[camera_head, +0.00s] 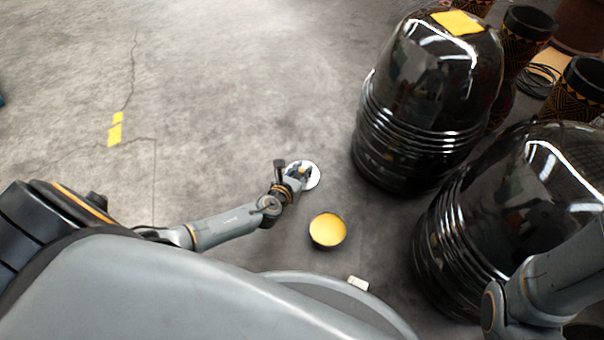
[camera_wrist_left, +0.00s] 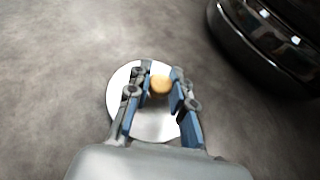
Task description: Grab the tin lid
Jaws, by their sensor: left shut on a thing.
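The tin lid is a white, shiny round disc with a tan knob at its middle. It shows in the head view (camera_head: 314,175) over the grey floor, left of the black barrels. In the left wrist view the lid (camera_wrist_left: 152,129) lies under my left gripper, with the knob (camera_wrist_left: 160,86) between the fingertips. My left gripper (camera_head: 301,171) is shut on the lid's knob; the fingers stand on both sides of it in the wrist view (camera_wrist_left: 161,84). I cannot tell whether the lid touches the floor. My right gripper is out of view; only my right arm shows.
An open round tin (camera_head: 327,231) with yellow contents stands just below the lid. A small white block (camera_head: 358,283) lies nearer to me. Two large black ribbed barrels (camera_head: 425,100) stand to the right, with patterned drums (camera_head: 527,28) behind. The floor at left is clear, with yellow tape (camera_head: 115,130).

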